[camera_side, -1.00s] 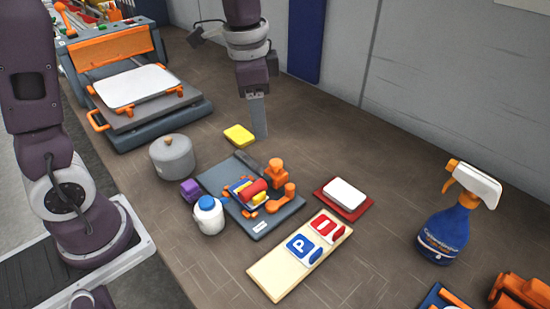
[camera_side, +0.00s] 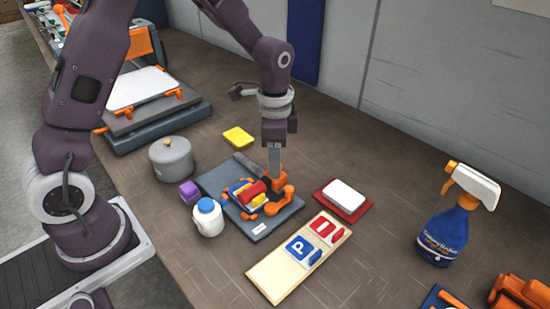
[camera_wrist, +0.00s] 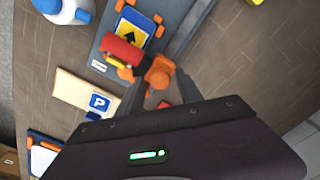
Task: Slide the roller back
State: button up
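The red roller (camera_side: 252,190) lies across a small sign on a dark grey base plate (camera_side: 222,180). In the wrist view the red roller (camera_wrist: 122,50) sits at the near end of a yellow sign with a black arrow (camera_wrist: 132,35). An upright orange part (camera_side: 280,182) and an orange handle (camera_side: 279,204) stand on its right. My gripper (camera_side: 275,172) points down at the upright orange part. In the wrist view the orange part (camera_wrist: 160,72) shows ahead of and between the parted fingers. I cannot tell whether they touch it.
A white bottle with a blue cap (camera_side: 208,217), a purple block (camera_side: 190,191) and a grey pot (camera_side: 171,158) stand left of the plate. A wooden board with signs (camera_side: 270,278) and a red tray with a white block (camera_side: 328,205) lie right. A spray bottle (camera_side: 444,238) stands farther right.

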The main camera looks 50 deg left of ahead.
grip_shut()
dwell(1.2)
